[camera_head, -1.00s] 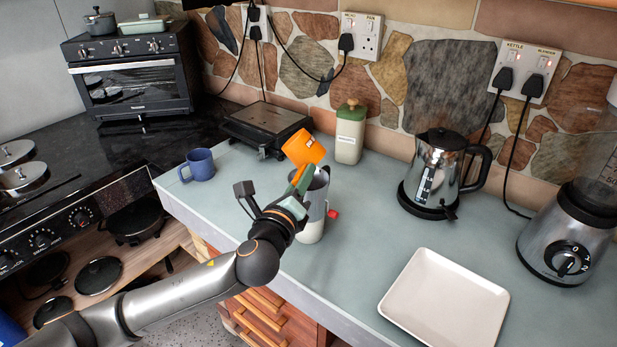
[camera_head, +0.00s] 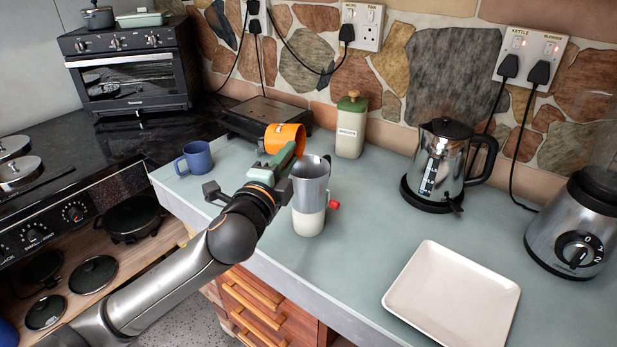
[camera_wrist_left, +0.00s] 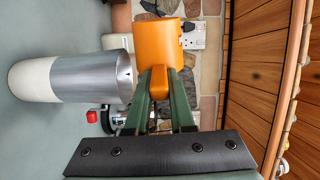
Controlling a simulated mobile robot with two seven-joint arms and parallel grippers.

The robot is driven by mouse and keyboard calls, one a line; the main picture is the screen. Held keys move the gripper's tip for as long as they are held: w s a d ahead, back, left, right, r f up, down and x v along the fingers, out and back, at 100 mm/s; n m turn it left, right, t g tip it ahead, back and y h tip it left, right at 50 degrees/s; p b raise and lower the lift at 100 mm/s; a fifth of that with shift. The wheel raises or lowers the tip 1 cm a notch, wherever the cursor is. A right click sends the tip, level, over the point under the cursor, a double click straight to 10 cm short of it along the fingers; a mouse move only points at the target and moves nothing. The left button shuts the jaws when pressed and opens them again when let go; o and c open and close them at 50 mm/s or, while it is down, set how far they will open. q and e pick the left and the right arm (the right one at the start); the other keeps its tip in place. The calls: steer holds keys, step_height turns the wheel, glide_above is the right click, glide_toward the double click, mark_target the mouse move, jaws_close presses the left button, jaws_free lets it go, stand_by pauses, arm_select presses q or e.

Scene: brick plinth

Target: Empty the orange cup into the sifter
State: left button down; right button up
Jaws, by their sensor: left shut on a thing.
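The orange cup (camera_head: 283,137) is held in the air, tilted over on its side with its opening towards the right in the head view. My left gripper (camera_head: 287,160) is shut on the cup's handle, which also shows between its green fingers in the wrist view (camera_wrist_left: 160,90). The sifter (camera_head: 310,194), a metal cylinder with a white lower part and a red knob, stands upright on the counter just right of the gripper. The cup's contents cannot be made out.
A blue mug (camera_head: 195,157) stands at the left counter edge. A black grill (camera_head: 266,118) and a green jar (camera_head: 351,128) are behind. A kettle (camera_head: 436,165), a blender (camera_head: 572,230) and a square white plate (camera_head: 452,295) are to the right. Counter between sifter and kettle is clear.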

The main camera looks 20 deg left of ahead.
mark_target(275, 145)
arm_select(q)
steer(key=a+n, duration=0.1)
steer(key=n, duration=0.2)
steer(key=a+r+n+p, duration=0.1)
steer(key=a+n, duration=0.1)
steer(key=shift+a+n, duration=0.15)
steer(key=shift+n, duration=0.25)
steer(key=n, duration=0.3)
steer(key=shift+a+f, duration=0.35)
steer(key=shift+f, duration=0.05)
steer(key=a+f+n+p, duration=0.2)
steer(key=a+f+n, duration=0.2)
steer(key=a+n, duration=0.3)
steer(key=shift+a+n, duration=0.35)
steer(key=shift+n, duration=0.45)
arm_select(e)
steer(key=shift+r, duration=1)
